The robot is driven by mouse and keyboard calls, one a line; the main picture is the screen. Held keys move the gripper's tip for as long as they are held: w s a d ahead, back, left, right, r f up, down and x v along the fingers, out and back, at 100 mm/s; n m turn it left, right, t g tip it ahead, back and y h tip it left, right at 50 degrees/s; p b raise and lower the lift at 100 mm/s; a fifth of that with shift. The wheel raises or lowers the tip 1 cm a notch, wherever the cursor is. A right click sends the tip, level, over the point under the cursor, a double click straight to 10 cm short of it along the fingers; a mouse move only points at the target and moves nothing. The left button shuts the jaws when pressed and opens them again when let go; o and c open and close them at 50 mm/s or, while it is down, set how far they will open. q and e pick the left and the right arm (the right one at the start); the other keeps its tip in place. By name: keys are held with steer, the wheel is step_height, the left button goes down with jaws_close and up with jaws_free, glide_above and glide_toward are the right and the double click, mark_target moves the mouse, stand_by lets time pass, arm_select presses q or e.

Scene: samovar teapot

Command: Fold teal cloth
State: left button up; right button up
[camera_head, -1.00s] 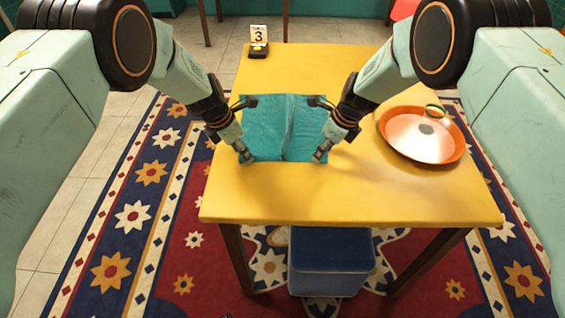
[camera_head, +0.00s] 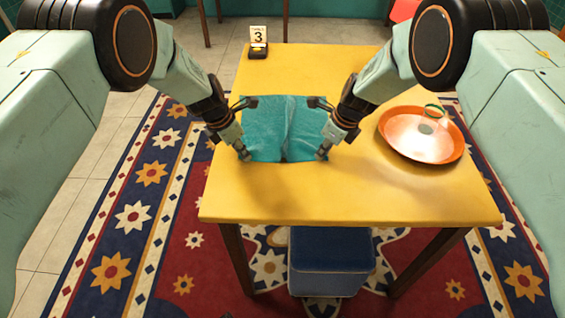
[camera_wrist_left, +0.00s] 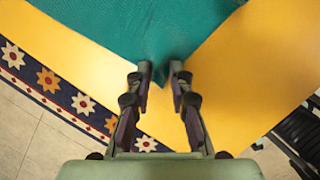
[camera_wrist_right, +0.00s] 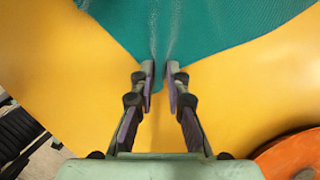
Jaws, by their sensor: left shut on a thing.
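The teal cloth (camera_head: 283,125) lies on the yellow table, with a crease down its middle and slight ripples. My left gripper (camera_head: 245,154) is at its near left corner, and my right gripper (camera_head: 322,153) is at its near right corner. In the left wrist view the left fingers (camera_wrist_left: 161,75) are shut on the cloth corner (camera_wrist_left: 155,35). In the right wrist view the right fingers (camera_wrist_right: 160,75) are close together with the other corner (camera_wrist_right: 185,30) pinched between them, and wrinkles run from the tips. The fingers hide the corners in the head view.
The yellow table (camera_head: 270,200) is clear in front of the cloth. An orange tray (camera_head: 455,152) with a shiny round piece stands to the right. A small stand marked 3 (camera_head: 258,42) is at the far left corner. A blue box (camera_head: 330,262) is under the table.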

arm_select(q)
steer(key=shift+f, duration=0.25)
jaws_close()
arm_select(e)
steer(key=shift+f, duration=0.15)
jaws_close()
arm_select(q)
steer(key=shift+s+f, duration=0.1)
stand_by(0.9)
steer(key=shift+r, duration=0.2)
